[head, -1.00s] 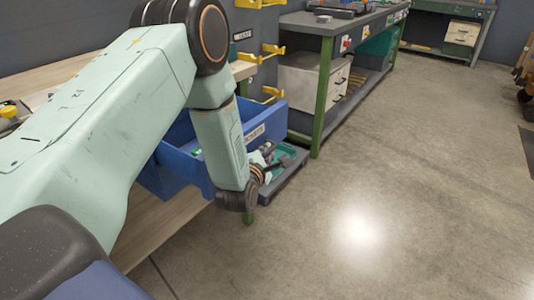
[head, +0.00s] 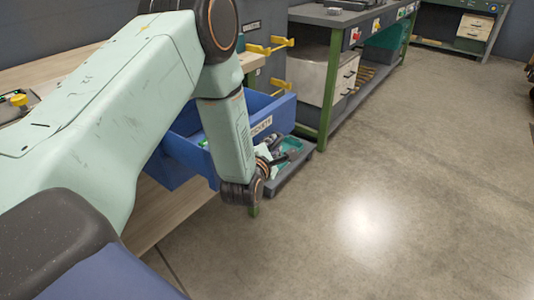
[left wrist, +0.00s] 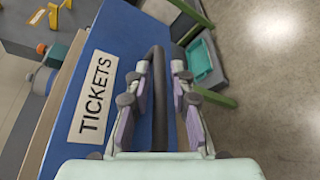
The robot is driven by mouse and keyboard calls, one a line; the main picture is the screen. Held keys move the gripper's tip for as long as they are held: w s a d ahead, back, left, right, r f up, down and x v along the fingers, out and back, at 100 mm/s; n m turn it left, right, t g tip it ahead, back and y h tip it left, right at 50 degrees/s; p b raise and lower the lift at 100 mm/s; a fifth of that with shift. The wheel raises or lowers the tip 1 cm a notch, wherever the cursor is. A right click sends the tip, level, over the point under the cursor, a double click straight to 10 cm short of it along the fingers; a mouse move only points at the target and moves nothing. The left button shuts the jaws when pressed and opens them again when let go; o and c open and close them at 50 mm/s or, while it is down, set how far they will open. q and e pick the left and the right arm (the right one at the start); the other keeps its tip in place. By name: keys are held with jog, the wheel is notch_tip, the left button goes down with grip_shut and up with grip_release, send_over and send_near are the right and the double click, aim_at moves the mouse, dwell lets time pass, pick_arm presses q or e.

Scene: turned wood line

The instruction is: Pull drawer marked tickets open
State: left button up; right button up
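The tickets drawer (head: 279,112) is blue and stands out from the wooden bench, its inside partly visible in the head view. In the left wrist view its front (left wrist: 97,45) bears a white TICKETS label (left wrist: 93,95). A dark bar handle (left wrist: 158,62) runs beside the label. In the head view my left gripper (head: 278,158) is at the drawer front, partly hidden by my wrist. My right gripper is not in view.
A low tray with a teal bin (head: 289,146) sits on the floor beside the drawer. A grey bench with green legs (head: 330,85) and yellow hooks (head: 268,48) are behind. The concrete floor (head: 420,190) at right is clear.

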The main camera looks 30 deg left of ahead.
pick_arm(q)
jog(key=v, duration=1.1)
jog(key=shift+s, duration=0.1)
jog(key=s+d+f+m+g+h, duration=0.35)
jog(key=s+f+m+g, duration=0.4)
jog(key=f+m, duration=0.6)
jog(key=s+d+f+m+g+p, duration=0.1)
jog(key=s+m+g, duration=0.1)
jog(key=s+m, duration=0.2)
jog(key=s+d+f+m+g+p, duration=0.1)
jog(key=s+m, duration=0.4)
jog(key=s, duration=0.6)
jog(key=s+d+f+m+g+p, duration=0.1)
jog(key=s+d+f+m+g, duration=0.1)
jog(key=s+m+g, duration=0.2)
jog(key=s, duration=0.3)
jog(key=shift+s+d+f, duration=0.3)
jog(key=shift+d, duration=0.1)
jog(key=shift+g+h, duration=0.25)
